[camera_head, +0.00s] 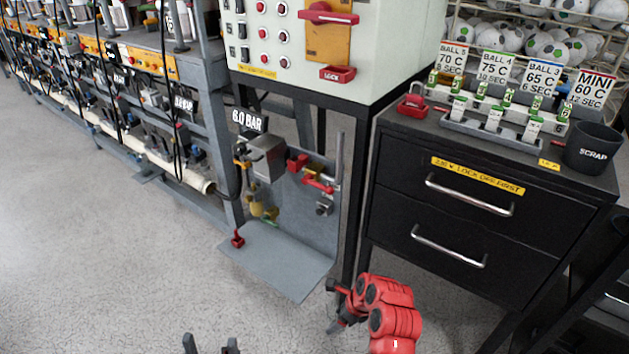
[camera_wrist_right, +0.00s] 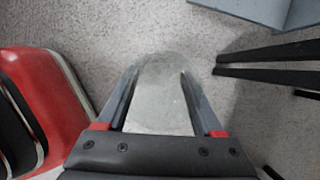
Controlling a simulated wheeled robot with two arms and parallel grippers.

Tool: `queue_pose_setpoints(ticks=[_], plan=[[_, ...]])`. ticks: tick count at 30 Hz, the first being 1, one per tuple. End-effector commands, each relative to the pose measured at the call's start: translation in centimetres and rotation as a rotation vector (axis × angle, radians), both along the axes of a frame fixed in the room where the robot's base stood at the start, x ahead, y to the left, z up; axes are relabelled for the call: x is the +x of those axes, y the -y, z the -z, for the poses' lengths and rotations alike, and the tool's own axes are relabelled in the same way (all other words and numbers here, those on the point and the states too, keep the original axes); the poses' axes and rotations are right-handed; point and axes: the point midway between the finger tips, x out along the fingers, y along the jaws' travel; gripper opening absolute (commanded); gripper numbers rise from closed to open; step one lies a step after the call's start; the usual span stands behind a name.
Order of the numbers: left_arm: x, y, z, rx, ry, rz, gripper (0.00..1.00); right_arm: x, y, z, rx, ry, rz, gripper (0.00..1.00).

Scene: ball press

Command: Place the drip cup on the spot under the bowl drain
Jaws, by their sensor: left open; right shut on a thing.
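My right gripper (camera_head: 338,308) is low, right of and in front of the grey shelf plate (camera_head: 285,265). In the right wrist view, its fingers (camera_wrist_right: 160,82) are shut on a clear, rounded cup (camera_wrist_right: 160,105), with grey floor showing beyond. The cup is hard to make out in the head view. A yellowish bowl (camera_head: 257,209) hangs from the air unit above the plate, with a small green piece (camera_head: 270,217) near its bottom. No marked spot is clear on the plate. My left gripper (camera_head: 210,346) is open and empty at the bottom edge.
A red lock-like piece (camera_head: 238,239) sits at the plate's left edge. The press frame's black leg (camera_head: 356,200) stands between the plate and the black drawer cabinet (camera_head: 460,225). Open floor (camera_head: 110,270) lies left and in front.

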Motion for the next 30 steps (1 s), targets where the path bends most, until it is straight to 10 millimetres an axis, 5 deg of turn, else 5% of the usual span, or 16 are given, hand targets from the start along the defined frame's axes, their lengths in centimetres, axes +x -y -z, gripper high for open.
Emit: queue_pose_setpoints(ticks=[8, 16, 30], plan=[[0.0, 0.0, 0.0, 0.0, 0.0, 0.0, 0.69, 2.7, -2.5, -2.7, -0.002, 0.0, -0.176, 0.14], [0.0, 0.0, 0.0, 0.0, 0.0, 0.0, 0.69, 5.8, -6.1, -7.8, -0.007, 0.0, -0.476, 0.14], [0.0, 0.0, 0.0, 0.0, 0.0, 0.0, 0.69, 6.9, -9.3, -13.3, -0.007, -0.007, -0.855, 0.14]])
